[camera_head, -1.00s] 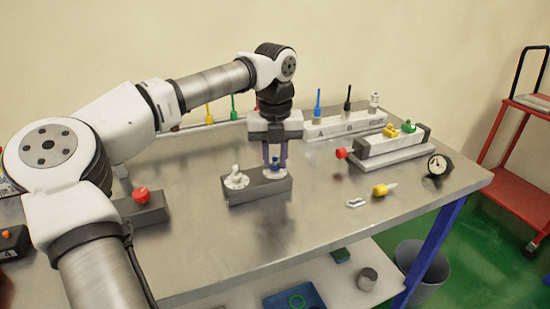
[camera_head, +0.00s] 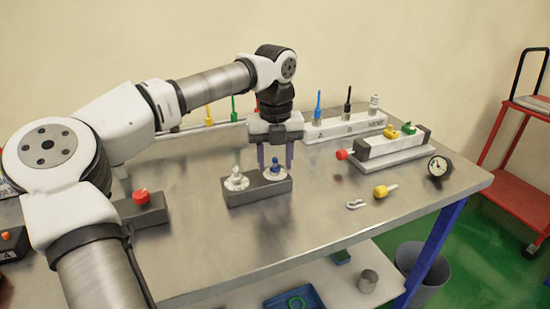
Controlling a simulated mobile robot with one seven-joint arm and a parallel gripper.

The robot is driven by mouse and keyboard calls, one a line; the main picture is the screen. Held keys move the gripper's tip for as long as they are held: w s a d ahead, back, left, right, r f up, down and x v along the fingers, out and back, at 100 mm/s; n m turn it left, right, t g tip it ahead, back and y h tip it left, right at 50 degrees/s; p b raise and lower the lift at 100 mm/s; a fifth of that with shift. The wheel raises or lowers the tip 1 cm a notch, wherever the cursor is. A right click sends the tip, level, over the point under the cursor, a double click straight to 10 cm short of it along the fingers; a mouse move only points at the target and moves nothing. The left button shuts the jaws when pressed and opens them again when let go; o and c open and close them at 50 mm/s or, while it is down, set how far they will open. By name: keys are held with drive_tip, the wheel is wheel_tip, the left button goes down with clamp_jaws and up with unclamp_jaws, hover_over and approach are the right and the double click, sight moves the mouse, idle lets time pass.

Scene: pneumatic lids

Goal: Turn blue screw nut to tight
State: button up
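The blue screw nut (camera_head: 275,168) sits on a white round base at the right end of a dark grey block (camera_head: 258,192) on the metal table. A white nut (camera_head: 236,178) sits on a similar base at the left end of the block. My gripper (camera_head: 275,162) points straight down over the blue nut. Its two purple fingers are spread, one on each side of the nut, with visible gaps between them and it. I cannot tell how tight the nut is.
A grey block with a red button (camera_head: 141,197) stands to the left. A white rail (camera_head: 345,126) with several upright fittings and a fixture with a red knob (camera_head: 390,150) stand behind right. A yellow part (camera_head: 384,190), a white clip (camera_head: 355,204) and a gauge (camera_head: 438,168) lie right.

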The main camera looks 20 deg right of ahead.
wheel_tip(320, 180, up, 14)
idle(0.6)
drive_tip(key=shift+f, duration=0.15)
